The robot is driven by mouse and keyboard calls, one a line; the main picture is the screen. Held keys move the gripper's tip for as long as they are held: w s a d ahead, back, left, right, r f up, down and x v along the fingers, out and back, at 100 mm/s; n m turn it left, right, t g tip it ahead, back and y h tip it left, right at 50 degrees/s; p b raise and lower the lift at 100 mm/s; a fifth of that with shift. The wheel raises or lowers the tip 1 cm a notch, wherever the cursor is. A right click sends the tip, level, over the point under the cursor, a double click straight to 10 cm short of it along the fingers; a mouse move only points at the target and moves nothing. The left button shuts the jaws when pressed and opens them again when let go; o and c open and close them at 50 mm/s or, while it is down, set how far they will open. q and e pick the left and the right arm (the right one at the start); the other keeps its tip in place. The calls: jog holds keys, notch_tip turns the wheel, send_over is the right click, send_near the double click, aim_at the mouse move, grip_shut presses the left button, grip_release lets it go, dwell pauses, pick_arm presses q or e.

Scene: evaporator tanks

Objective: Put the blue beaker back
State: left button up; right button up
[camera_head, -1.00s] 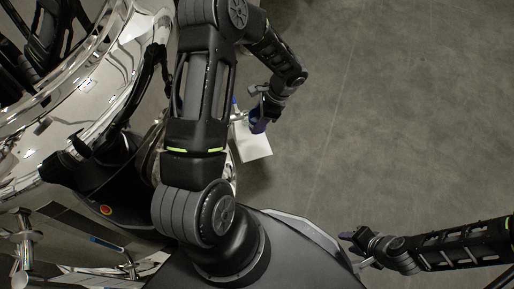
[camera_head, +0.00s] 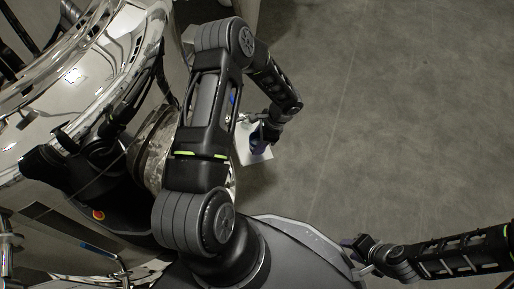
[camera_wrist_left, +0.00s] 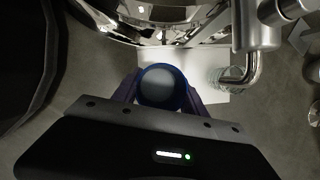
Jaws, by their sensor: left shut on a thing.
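The blue beaker (camera_wrist_left: 162,86) is between the fingers of my left gripper (camera_wrist_left: 160,95) in the left wrist view, seen from above with its round blue rim. My left gripper is shut on it. In the head view my left gripper (camera_head: 258,138) is above or beside a small white surface (camera_head: 262,156), and the beaker is hard to tell from the dark blue fingers. The white surface (camera_wrist_left: 210,58) also lies below and beyond the beaker in the left wrist view. I cannot tell whether the beaker touches it. My right gripper (camera_head: 355,244) is away at the lower right; its opening is too small to judge.
A large shiny metal tank (camera_head: 75,75) fills the left of the head view. A metal pipe (camera_wrist_left: 255,65) and a clear glass vessel (camera_wrist_left: 222,76) are right of the beaker in the left wrist view. The grey floor (camera_head: 410,110) at the right is open.

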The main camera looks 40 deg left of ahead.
pick_arm(q)
jog(key=shift+f+b, duration=0.7)
jog(key=shift+f, duration=1.4)
jog(key=shift+f, duration=0.2)
jog(key=o, duration=1.5)
jog(key=shift+r, duration=0.15)
jog(key=shift+r, duration=0.2)
jog(key=p+v, duration=0.4)
jog(key=v, duration=0.7)
jog(key=shift+r, duration=0.35)
